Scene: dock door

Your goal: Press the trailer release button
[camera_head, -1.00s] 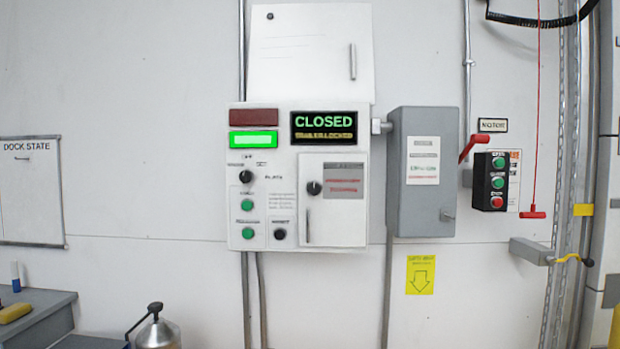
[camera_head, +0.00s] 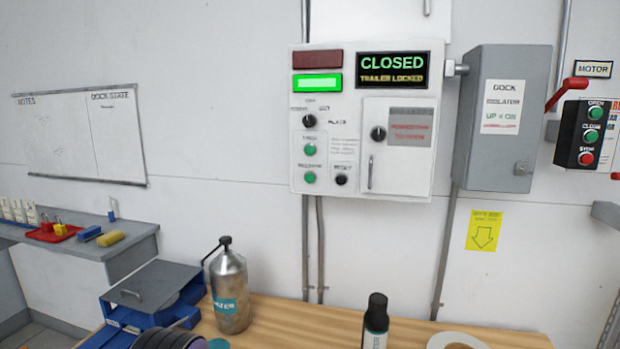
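A white control panel (camera_head: 342,110) is on the wall at the upper middle of the head view. Its display (camera_head: 393,67) reads CLOSED, with TRAILER LOCKED below. A green lamp (camera_head: 317,84) is lit under a dark red lamp (camera_head: 317,60). On its left half are a black selector knob (camera_head: 309,121), an upper green button (camera_head: 310,150), a lower green button (camera_head: 309,177) and a black button (camera_head: 341,179). The lower green button's label looks like RELEASE but is blurred.
A grey isolator box (camera_head: 503,120) with a red lever (camera_head: 566,92) is right of the panel. A black button box (camera_head: 585,134) hangs farther right.

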